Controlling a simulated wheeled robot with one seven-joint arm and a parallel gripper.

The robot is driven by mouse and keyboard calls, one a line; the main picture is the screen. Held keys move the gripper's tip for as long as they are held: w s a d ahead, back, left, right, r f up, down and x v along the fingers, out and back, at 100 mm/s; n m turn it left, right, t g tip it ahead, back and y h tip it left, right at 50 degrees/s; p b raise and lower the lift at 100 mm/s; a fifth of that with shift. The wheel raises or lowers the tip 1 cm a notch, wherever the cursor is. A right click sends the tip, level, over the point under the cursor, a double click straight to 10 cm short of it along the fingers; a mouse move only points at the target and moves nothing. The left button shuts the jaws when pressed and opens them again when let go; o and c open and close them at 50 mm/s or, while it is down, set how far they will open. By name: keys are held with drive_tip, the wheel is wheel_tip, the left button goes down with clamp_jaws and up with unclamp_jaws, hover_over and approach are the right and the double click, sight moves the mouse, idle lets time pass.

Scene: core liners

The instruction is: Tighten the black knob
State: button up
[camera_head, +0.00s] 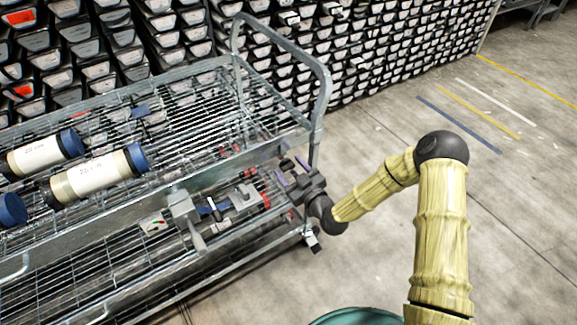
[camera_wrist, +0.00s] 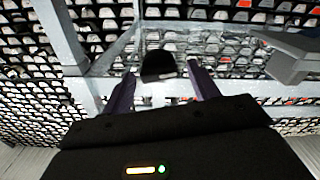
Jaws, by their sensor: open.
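The black knob (camera_wrist: 158,66) shows in the wrist view as a dark rounded cap with a pale piece below it. It lies between the two purple fingers of my gripper (camera_wrist: 160,74), with a visible gap on each side. In the head view my gripper (camera_head: 291,171) is at the right end of the wire cart (camera_head: 322,95), its purple fingers pointing toward the cart. The fingers are apart and hold nothing. I cannot clearly pick out the knob in the head view, nor tell how far ahead of the fingertips it is.
Labelled core tubes (camera_head: 95,176) with blue caps lie on the cart's upper rack at left. A grey bracket (camera_head: 185,208) is on its near side. The cart's grey handle rises beside my gripper. Racks of trays (camera_head: 400,45) stand behind. Concrete floor (camera_head: 510,230) is clear at right.

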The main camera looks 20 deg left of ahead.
drive_tip(key=shift+w+a, duration=0.5)
drive_tip(key=shift+a, duration=0.05)
drive_tip(key=c, duration=1)
